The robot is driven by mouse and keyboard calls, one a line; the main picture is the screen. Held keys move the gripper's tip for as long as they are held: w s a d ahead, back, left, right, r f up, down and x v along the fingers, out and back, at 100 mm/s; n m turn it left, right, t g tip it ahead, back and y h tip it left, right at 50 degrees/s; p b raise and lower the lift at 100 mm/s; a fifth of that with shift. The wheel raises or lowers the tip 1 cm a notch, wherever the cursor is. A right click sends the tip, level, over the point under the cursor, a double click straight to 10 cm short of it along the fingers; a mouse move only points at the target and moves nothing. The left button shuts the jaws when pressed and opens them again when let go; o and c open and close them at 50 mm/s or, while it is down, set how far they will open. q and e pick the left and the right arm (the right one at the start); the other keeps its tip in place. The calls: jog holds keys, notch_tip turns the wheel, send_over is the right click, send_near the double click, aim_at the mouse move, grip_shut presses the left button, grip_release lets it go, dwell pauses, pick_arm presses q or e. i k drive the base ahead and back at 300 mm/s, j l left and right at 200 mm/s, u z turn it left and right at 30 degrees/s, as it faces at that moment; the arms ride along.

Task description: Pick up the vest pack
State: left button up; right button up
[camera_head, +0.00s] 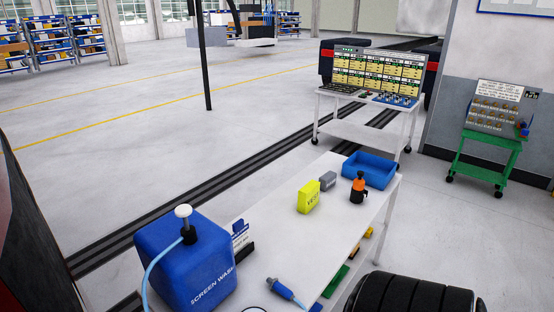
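The vest pack (309,197) is a bright yellow-green block with dark lettering on its front. It stands upright on the white table (277,240), toward the table's far end. A small grey box (327,180) is just behind it to the right. Neither of my grippers shows in the head view, and nothing is seen holding the pack.
On the table, a blue tray (370,170) and an orange-and-black bottle (358,188) are right of the pack. A blue screen wash container (187,260) and a blue-handled tool (285,292) are nearer. Black tyres (415,295) are at lower right.

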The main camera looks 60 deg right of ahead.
aim_at(308, 196)
jog(key=z, duration=2)
jog(key=i+l+u, duration=0.1)
jog(key=u, duration=0.45)
jog(key=i+l+u, duration=0.2)
jog(key=l+u, duration=0.2)
jog(key=l, duration=0.65)
jog(key=l+u, duration=0.35)
jog(key=l, duration=0.65)
